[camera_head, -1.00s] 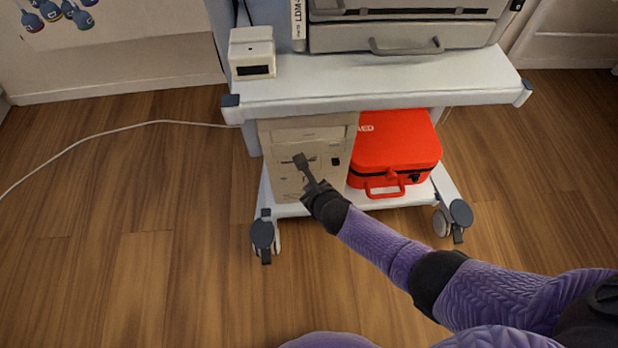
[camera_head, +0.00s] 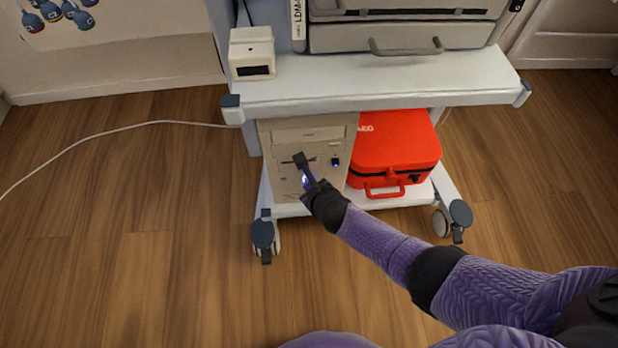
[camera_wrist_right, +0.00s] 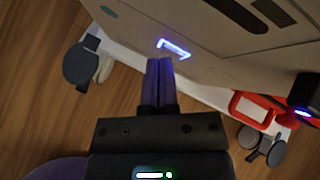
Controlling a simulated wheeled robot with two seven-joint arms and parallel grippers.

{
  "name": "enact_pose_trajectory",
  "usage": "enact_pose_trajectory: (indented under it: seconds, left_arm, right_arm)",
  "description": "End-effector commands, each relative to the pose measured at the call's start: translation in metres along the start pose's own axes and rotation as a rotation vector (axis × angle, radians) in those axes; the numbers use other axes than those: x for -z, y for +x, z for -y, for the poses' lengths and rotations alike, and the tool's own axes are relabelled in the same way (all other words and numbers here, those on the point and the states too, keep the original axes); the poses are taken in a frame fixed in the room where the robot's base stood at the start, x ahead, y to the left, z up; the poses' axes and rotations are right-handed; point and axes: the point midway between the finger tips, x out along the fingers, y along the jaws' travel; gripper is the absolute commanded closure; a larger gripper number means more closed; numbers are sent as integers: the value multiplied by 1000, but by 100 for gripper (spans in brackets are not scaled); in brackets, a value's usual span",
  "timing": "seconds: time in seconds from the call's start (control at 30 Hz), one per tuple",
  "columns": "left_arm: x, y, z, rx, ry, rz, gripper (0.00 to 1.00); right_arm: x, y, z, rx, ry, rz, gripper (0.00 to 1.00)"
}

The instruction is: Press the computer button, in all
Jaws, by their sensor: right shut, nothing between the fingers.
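The beige computer tower (camera_head: 308,134) stands on the lower shelf of a cart. A blue-lit outline shows on its front in the right wrist view, around the computer button (camera_wrist_right: 174,48). In the head view a blue glow (camera_head: 305,180) shows beside my fingers. My right gripper (camera_head: 300,160) is shut and empty, its tips in front of the tower's front face. In the right wrist view the fingertips (camera_wrist_right: 160,64) are just below the lit outline; I cannot tell whether they touch it. My left gripper is not in view.
A red case (camera_head: 395,145) sits right of the tower on the lower shelf (camera_head: 408,197). A small white device (camera_head: 251,50) and a larger grey machine (camera_head: 400,36) are on the shelf above. A white cable (camera_head: 100,133) runs across the wooden floor.

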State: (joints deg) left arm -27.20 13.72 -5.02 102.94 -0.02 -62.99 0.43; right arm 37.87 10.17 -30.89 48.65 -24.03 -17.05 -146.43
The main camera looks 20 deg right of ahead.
Motion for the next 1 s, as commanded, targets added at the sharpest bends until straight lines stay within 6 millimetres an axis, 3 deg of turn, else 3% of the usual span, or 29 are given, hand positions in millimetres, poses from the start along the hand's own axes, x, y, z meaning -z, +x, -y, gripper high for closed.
enact_pose_trajectory:
  seconds: [0.5, 1.0]
  left_arm:
    - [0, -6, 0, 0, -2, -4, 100]
    - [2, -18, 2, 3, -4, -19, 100]
  right_arm:
    - [7, -10, -7, -1, 1, 0, 100]
    - [29, -42, -30, 0, 1, 0, 100]
